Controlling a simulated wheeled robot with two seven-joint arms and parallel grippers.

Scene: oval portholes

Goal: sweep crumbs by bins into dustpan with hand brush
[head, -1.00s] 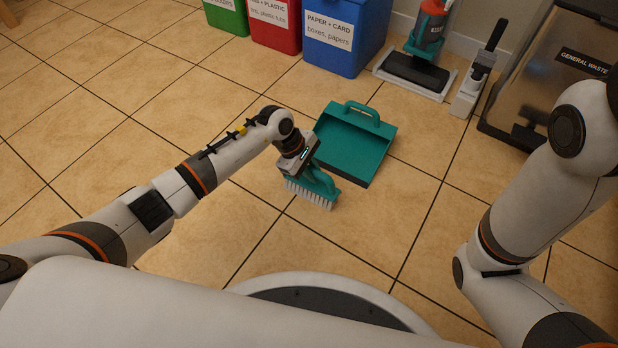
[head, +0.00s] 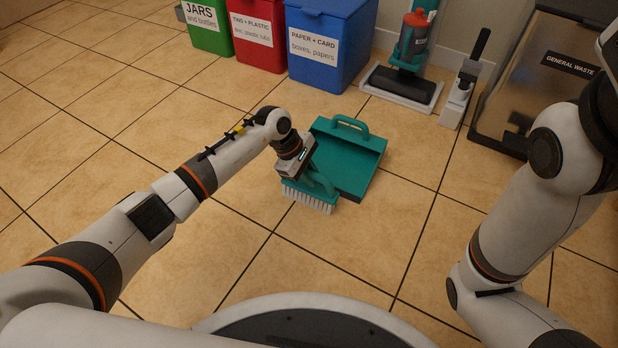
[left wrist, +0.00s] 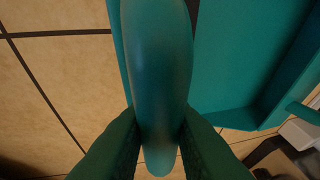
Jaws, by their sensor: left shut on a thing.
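My left gripper (head: 301,174) is shut on the teal hand brush (head: 318,187), which has a row of white bristles pointing down at the tiled floor. In the left wrist view the brush handle (left wrist: 157,70) runs between the dark fingers. The teal dustpan (head: 352,165) lies on the floor just beyond the brush, its raised handle on the far side. It also shows in the left wrist view (left wrist: 245,60). The brush is at the pan's near left edge; I cannot tell whether they touch. I see no crumbs. My right arm shows at the right, but its gripper is out of view.
Green (head: 207,30), red (head: 258,45) and blue (head: 330,50) bins stand along the back. A floor cleaner (head: 405,75) and a white upright tool (head: 462,90) stand right of them. A general waste bin (head: 530,80) is at the right. Floor on the left is clear.

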